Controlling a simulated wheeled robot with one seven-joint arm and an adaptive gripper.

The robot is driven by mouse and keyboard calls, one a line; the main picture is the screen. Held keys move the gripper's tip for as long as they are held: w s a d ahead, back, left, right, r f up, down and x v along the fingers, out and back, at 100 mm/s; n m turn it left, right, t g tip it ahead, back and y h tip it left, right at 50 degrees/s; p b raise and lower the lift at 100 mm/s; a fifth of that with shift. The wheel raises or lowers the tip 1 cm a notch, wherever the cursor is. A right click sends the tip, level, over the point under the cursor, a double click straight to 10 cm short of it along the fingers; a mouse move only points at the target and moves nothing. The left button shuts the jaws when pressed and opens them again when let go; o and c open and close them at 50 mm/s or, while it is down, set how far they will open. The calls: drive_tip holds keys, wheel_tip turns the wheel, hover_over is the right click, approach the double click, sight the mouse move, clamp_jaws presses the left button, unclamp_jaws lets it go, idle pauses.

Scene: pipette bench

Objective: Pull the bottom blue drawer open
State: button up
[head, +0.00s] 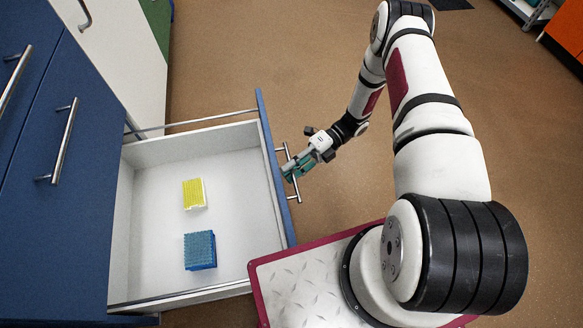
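The bottom blue drawer (276,178) stands well out from the blue cabinet, with its white inside showing. Its metal bar handle (295,192) is on the outer face of the blue front. My gripper (291,171) is at the middle of this handle, with its fingertips at the bar. The fingers are small and partly overlap the handle, so I cannot tell whether they are closed on it. Inside the drawer are a yellow-topped tip rack (194,194) and a blue tip rack (200,250), standing apart.
Closed blue drawers with bar handles (62,142) are at the left. A white cabinet front (125,60) stands behind the open drawer. Brown floor (260,60) is clear beyond the drawer and around my arm. An orange cabinet (568,30) is at the far right.

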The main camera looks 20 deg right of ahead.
drive_tip(key=v, duration=1.2)
idle(0.3)
